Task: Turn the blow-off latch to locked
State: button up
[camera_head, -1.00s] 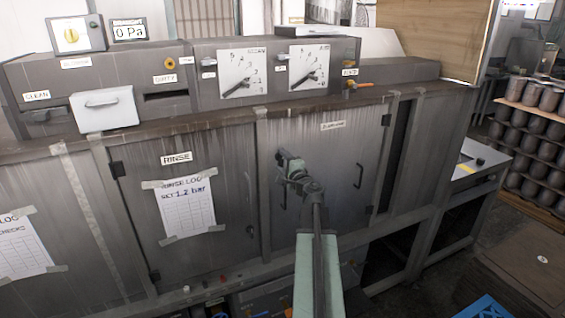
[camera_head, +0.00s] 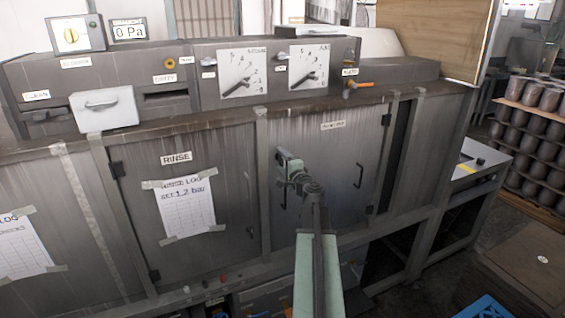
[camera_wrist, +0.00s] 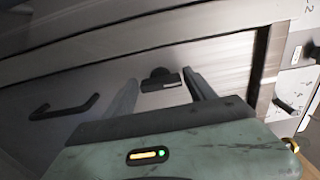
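The door with a small label that seems to read blow-off (camera_head: 333,150) is shut in the grey machine front, with a dark bar handle (camera_head: 358,177) on its right part. My gripper (camera_head: 281,160) is in front of this door's left part. In the wrist view my gripper (camera_wrist: 160,92) is open, its two fingers apart and empty. A small dark knob-like piece (camera_wrist: 158,76) with a pale tag shows between and beyond the fingertips; it looks like the latch, but its setting is unclear. A dark handle (camera_wrist: 65,107) shows to its left. In the head view my gripper hides this spot.
The rinse door (camera_head: 225,170) with a taped log sheet (camera_head: 187,207) is to the left. Two gauges (camera_head: 243,73) and an orange-handled lever (camera_head: 358,86) sit above the doors. Shelves of brown jars (camera_head: 535,125) stand far right. A blue crate (camera_head: 485,308) is at lower right.

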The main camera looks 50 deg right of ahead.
jog(key=v, duration=0.8)
dwell(0.4)
